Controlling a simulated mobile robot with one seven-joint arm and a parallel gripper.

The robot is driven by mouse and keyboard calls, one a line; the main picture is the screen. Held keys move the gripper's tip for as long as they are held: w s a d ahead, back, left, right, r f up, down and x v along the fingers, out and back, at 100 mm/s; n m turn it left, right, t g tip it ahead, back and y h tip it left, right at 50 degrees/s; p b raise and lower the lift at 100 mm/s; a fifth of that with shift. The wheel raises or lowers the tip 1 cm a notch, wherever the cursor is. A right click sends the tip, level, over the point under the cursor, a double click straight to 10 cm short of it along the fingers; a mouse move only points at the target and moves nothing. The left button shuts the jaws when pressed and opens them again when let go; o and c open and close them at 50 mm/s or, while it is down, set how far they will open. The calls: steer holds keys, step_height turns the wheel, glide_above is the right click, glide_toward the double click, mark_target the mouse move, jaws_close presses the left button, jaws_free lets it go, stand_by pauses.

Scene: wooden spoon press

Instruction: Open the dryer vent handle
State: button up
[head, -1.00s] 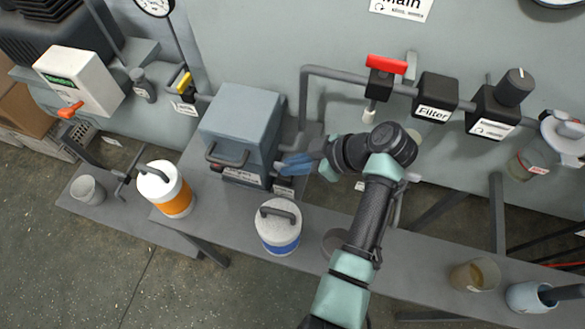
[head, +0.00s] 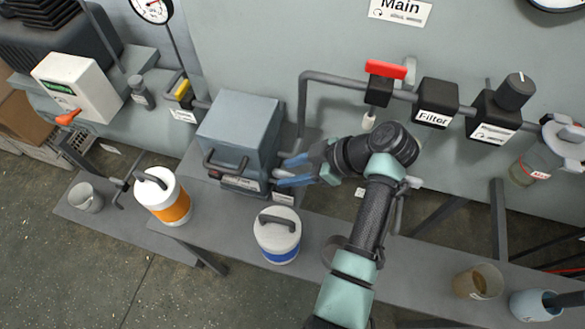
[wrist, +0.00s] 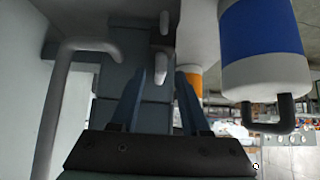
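The blue-grey box (head: 238,125), which seems to be the dryer, stands on the bench with a dark bar handle (head: 226,165) on its front. A small light-grey handle (head: 279,174), probably the vent handle, sticks out low on its right side. In the wrist view this handle (wrist: 161,58) lies just ahead of my fingers, roughly in line with the gap. My gripper (head: 289,171) is at the right side of the box, with its blue fingers apart. The wrist view also shows my gripper (wrist: 161,78) open and empty. Whether a finger touches the handle cannot be told.
A blue-banded canister (head: 278,236) and an orange-banded canister (head: 163,198) stand at the front of the bench. A grey pipe (head: 302,105) rises behind the box, with a red-handled valve (head: 384,72) to its right.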

steer(key=shift+d+r, duration=0.1)
steer(key=p+v, duration=0.3)
steer(key=v, duration=0.9)
steer(key=shift+d+r, duration=0.25)
steer(key=shift+s, duration=0.15)
